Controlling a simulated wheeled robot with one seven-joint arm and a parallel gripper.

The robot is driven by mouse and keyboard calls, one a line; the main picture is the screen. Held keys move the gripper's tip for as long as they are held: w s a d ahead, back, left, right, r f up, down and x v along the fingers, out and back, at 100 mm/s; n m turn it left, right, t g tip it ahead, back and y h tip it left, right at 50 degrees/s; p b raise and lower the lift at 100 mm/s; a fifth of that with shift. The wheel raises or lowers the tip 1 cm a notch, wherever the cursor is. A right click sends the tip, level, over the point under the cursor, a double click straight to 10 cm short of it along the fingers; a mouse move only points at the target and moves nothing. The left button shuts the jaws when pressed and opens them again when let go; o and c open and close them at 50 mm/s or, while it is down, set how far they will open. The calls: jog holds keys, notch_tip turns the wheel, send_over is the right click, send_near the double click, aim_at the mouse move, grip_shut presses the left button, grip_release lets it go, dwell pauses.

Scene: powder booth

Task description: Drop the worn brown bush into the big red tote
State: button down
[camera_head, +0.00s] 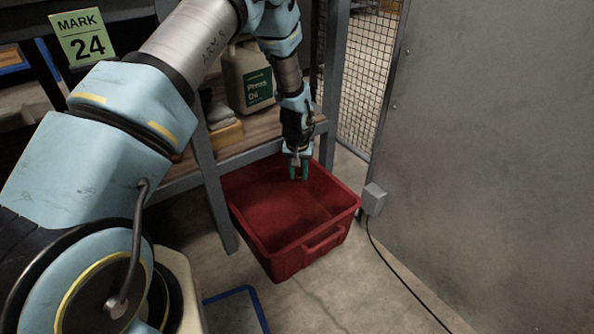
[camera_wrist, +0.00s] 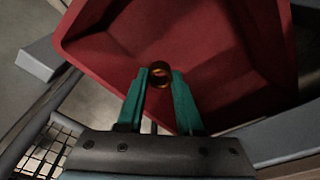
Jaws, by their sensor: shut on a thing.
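The worn brown bush (camera_wrist: 159,72) is a small brown ring held between the green fingertips of my gripper (camera_wrist: 160,80) in the wrist view. In the head view my gripper (camera_head: 299,172) points down over the back part of the big red tote (camera_head: 318,243). The bush is too small to make out clearly there. The tote stands on the floor, open at the top, and its visible inside looks empty. In the wrist view the tote (camera_wrist: 215,55) fills the area behind the bush. The exact height of the bush over the tote cannot be told.
A shelf rack with a grey post (camera_head: 214,195) stands left of and behind the tote. An oil jug (camera_head: 249,78) sits on its shelf. A grey metal panel (camera_head: 490,150) is at the right, with a small grey box (camera_head: 374,199) and black cable. Wire mesh (camera_head: 366,65) stands behind.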

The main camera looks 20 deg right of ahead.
notch_tip(320, 180, down, 4)
jog(key=shift+r+b, duration=0.1)
jog(key=shift+b, duration=1.1)
jog(key=shift+c, duration=2.4)
grip_release()
notch_tip(320, 180, up, 11)
jog(key=s+a+p, duration=0.1)
jog(key=p, duration=0.2)
jog(key=shift+s+f, duration=0.2)
